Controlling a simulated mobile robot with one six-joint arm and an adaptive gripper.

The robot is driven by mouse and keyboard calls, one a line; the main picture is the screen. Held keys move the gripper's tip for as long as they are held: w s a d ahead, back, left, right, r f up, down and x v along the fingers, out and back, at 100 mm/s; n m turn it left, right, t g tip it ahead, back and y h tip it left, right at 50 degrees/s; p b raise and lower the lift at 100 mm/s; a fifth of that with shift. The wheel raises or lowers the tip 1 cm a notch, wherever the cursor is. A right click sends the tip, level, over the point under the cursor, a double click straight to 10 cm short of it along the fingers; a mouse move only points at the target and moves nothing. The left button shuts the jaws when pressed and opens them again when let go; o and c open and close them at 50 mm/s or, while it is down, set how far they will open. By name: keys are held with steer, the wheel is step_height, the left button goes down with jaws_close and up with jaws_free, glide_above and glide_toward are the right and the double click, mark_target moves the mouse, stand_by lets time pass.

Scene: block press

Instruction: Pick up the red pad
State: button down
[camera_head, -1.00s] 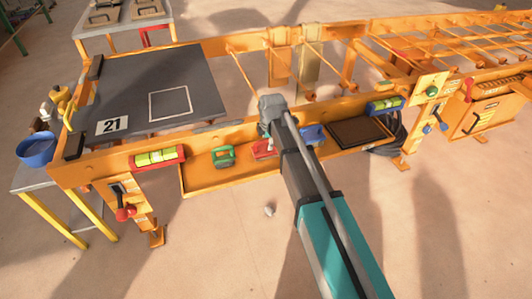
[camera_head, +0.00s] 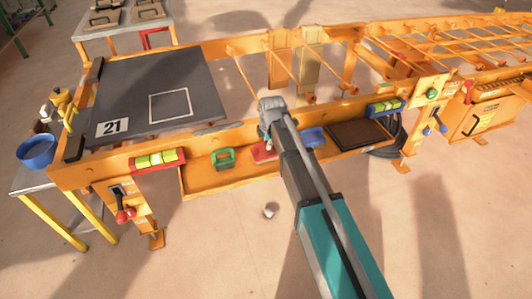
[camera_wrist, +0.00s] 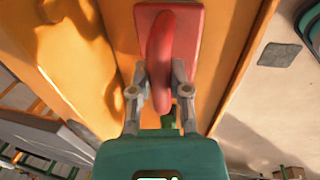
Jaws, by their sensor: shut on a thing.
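The red pad (camera_head: 262,152) is in the orange tray (camera_head: 205,180) along the front of the machine, partly hidden behind my arm in the head view. In the wrist view the red pad (camera_wrist: 190,22) is a flat red plate with a raised, rounded red handle (camera_wrist: 160,50). My gripper (camera_wrist: 160,75) has one finger on each side of this handle and is shut on it. In the head view my fingertips are mostly hidden by the wrist. I cannot tell whether the pad is off the tray floor.
A green pad (camera_head: 224,159) lies left of the red pad and a blue pad (camera_head: 313,137) right of it. A dark mat (camera_head: 355,134) fills the tray's right end. A level with yellow-green vials (camera_head: 158,160) sits left, and a dark plate marked 21 (camera_head: 160,85) lies behind.

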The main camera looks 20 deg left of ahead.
stand_by(0.4)
step_height(320, 180, up, 3)
steer(key=p, duration=0.2)
steer(key=shift+f+p, duration=0.2)
steer(key=shift+p, duration=0.15)
steer(key=s+d+r+p, duration=0.6)
steer(key=s+r+p, duration=0.4)
steer(key=s, duration=0.2)
steer(key=shift+s+d+r, duration=0.2)
steer(key=shift+s, duration=0.05)
steer(key=c, duration=1.1)
jaws_free()
steer(key=shift+c, duration=0.2)
jaws_close()
